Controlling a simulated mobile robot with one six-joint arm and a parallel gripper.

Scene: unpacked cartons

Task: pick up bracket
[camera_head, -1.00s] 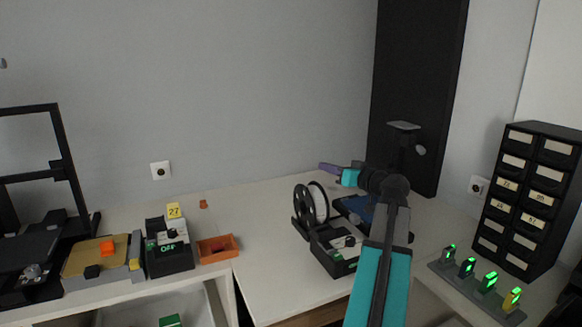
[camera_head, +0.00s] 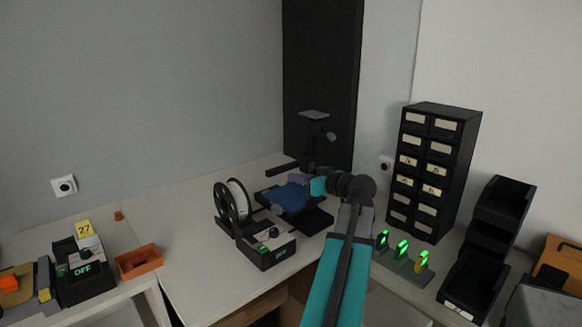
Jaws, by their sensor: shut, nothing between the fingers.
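I cannot tell for certain which thing is the bracket. A small orange piece (camera_head: 8,285) lies on a tan plate at the left edge, and a smaller orange-brown piece (camera_head: 118,215) stands on the table near the wall. My arm reaches up from the bottom centre. My gripper (camera_head: 298,180), a small purple end past the teal wrist, is shut and empty. It is in front of a dark machine with a blue bed (camera_head: 290,198), well to the right of both orange pieces. Its fingertips are too small to make out.
A spool (camera_head: 232,200) stands on its holder beside a black control box (camera_head: 268,246). An orange tray (camera_head: 138,262) and a box marked 77 (camera_head: 83,228) are at left. A drawer cabinet (camera_head: 432,172), lit green clips (camera_head: 402,248) and black bins (camera_head: 485,245) are at right. The table's middle is clear.

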